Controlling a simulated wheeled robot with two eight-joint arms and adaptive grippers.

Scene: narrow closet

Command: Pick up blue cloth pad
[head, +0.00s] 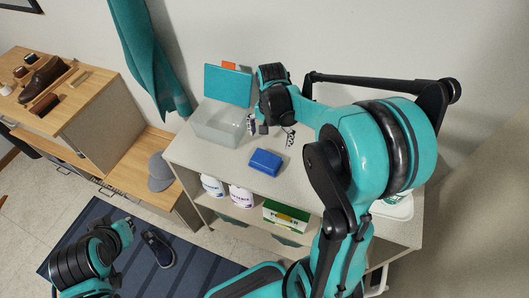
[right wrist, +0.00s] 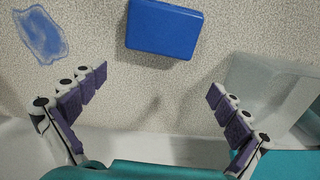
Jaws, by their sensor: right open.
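The blue pad (head: 265,162) lies on the speckled top of the shelf unit, near its front edge. It looks like a smooth thick rectangular block. In the right wrist view the blue pad (right wrist: 163,28) is at the top middle, ahead of the fingertips and apart from them. My right gripper (head: 270,129) is over the shelf top, behind the pad. Its purple-padded fingers are spread wide with nothing between them, as the right wrist view shows (right wrist: 157,84). My left arm shows at the lower left of the head view; its fingers cannot be seen.
A clear bin (head: 216,128) stands left of the pad, with a teal panel (head: 228,85) behind it. A translucent blue patch (right wrist: 42,35) lies on the shelf top. Bottles (head: 241,196) and a green-and-white box (head: 285,216) are on the shelf below. A wall is close behind.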

